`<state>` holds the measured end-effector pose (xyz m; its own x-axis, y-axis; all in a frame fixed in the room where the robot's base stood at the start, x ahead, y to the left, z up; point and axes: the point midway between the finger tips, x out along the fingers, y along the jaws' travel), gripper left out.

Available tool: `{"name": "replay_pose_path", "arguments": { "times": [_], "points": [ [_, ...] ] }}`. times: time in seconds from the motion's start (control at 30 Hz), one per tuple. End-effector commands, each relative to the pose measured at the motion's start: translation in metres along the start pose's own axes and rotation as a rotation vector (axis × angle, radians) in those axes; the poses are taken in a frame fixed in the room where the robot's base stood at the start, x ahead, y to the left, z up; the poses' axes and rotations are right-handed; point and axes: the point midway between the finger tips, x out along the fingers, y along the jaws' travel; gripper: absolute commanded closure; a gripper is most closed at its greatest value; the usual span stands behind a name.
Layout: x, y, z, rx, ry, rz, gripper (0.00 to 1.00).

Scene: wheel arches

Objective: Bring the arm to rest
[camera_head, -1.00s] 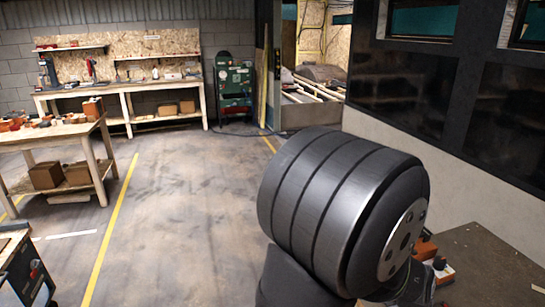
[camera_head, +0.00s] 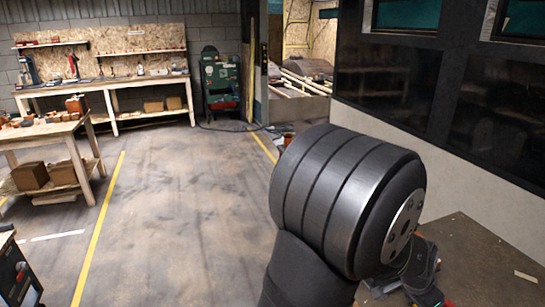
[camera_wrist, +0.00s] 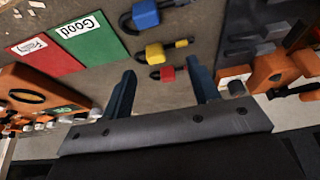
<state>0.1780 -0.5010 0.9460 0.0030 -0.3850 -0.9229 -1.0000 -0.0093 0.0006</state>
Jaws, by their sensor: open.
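My gripper (camera_wrist: 162,68) shows in the wrist view with its two dark blue fingers spread apart. Nothing is between them that I can see being held. Beyond the fingers is a brown-grey surface (camera_wrist: 130,92) with a blue padlock (camera_wrist: 146,14), a yellow padlock (camera_wrist: 155,54) and a red padlock (camera_wrist: 167,73); all look apart from the fingers. In the head view my large dark arm joint fills the lower middle right, and my gripper cannot be made out clearly behind it.
In the wrist view, a green "Good" card (camera_wrist: 92,38), a red card (camera_wrist: 45,50) and orange parts (camera_wrist: 268,75) lie around. In the head view, a brown tabletop (camera_head: 490,265) is at lower right, a wooden workbench (camera_head: 115,83) at the back, and open floor (camera_head: 185,190) at left.

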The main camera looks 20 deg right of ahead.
Motion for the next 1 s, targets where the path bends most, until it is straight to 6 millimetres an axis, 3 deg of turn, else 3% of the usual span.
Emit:
{"name": "replay_pose_path", "arguments": {
  "times": [0.3, 0.5, 1.0],
  "points": [
    [-0.002, -0.019, -0.057, 0.001, 0.0, 0.002, 0.45],
    [-0.005, -0.028, -0.081, 0.0, -0.001, 0.0, 0.45],
    [-0.006, -0.031, -0.092, -0.001, -0.003, 0.0, 0.45]
  ]
}}
